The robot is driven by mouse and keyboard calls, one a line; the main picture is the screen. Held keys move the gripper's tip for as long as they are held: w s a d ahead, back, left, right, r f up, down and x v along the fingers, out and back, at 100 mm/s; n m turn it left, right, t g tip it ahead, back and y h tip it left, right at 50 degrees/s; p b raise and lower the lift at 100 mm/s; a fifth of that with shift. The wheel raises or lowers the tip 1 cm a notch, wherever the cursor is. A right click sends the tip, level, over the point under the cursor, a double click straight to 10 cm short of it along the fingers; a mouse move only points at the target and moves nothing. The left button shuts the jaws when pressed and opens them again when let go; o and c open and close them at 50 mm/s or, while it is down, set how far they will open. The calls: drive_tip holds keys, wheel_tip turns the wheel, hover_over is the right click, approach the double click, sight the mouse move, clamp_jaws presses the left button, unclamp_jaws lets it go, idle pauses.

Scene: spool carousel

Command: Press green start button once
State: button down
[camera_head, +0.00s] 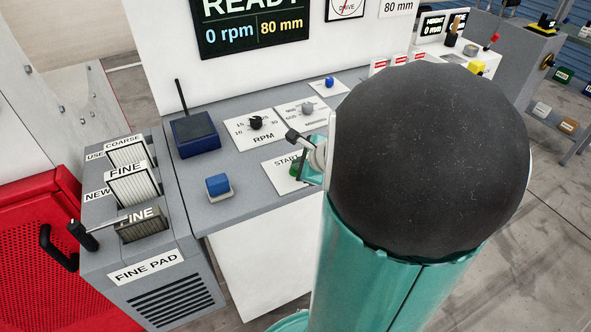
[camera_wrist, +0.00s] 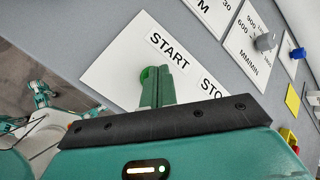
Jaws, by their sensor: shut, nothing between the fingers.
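The green start button (camera_wrist: 147,75) sits on a white plate marked START (camera_wrist: 112,80) in the wrist view. It is partly hidden behind my fingertips. In the head view the green button (camera_head: 295,168) shows as a small part beside my arm, below the START lettering. My gripper (camera_wrist: 158,74) is shut and empty, its fingers together at the button and covering its right side in the wrist view. I cannot tell whether the fingertips touch the button. In the head view my arm hides most of the gripper and the rest of the plate.
A black RPM knob (camera_head: 255,122), a grey knob (camera_head: 307,108) and a blue button (camera_head: 329,82) are on the panel behind. A blue block (camera_head: 218,185) and a dark blue box (camera_head: 194,134) stand to the left. The screen (camera_head: 250,27) reads READY, 0 rpm, 80 mm.

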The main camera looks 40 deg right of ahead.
drive_tip(key=shift+f, duration=0.25)
drive_tip(key=shift+r, duration=0.1)
idle(0.4)
drive_tip(key=shift+r, duration=0.75)
drive_tip(key=shift+r, duration=0.1)
drive_tip(key=shift+r, duration=2.4)
